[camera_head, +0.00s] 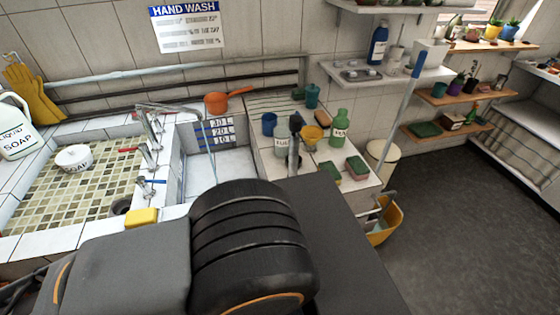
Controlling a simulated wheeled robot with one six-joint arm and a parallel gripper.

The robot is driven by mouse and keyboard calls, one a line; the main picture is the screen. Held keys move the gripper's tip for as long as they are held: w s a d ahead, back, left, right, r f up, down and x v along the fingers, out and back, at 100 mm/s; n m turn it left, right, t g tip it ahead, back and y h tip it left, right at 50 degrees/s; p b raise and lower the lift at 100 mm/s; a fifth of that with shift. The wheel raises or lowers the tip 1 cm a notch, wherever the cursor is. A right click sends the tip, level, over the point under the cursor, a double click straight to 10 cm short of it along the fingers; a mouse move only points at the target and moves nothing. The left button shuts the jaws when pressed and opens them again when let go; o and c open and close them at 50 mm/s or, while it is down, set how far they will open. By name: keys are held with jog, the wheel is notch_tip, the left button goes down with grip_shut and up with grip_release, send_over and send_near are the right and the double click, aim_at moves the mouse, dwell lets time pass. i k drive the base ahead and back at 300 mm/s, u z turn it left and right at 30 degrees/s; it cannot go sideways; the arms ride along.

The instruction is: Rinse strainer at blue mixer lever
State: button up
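A tap with a blue lever (148,182) stands on the ledge between the two basins, in front of a tap with a red lever (130,150). An orange, long-handled, pan-like thing (217,103) sits at the back of the right basin. A yellow bowl- or funnel-shaped thing (313,133) stands among the items on the right counter. I cannot tell which of these, if either, is the strainer. My large dark arm parts fill the lower middle and hide the front of the right basin. I cannot make out my gripper's fingers.
The left tiled basin (65,190) holds a white soap bowl (73,157). The right basin (200,170) has blue level marks. A yellow sponge (143,216) lies on the front ledge. A green bottle (339,128) and sponges crowd the right counter. The floor at right is clear.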

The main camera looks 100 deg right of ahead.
aim_at(141, 180)
jog(key=u, duration=0.05)
jog(key=k, duration=1.55)
jog(key=z, duration=0.65)
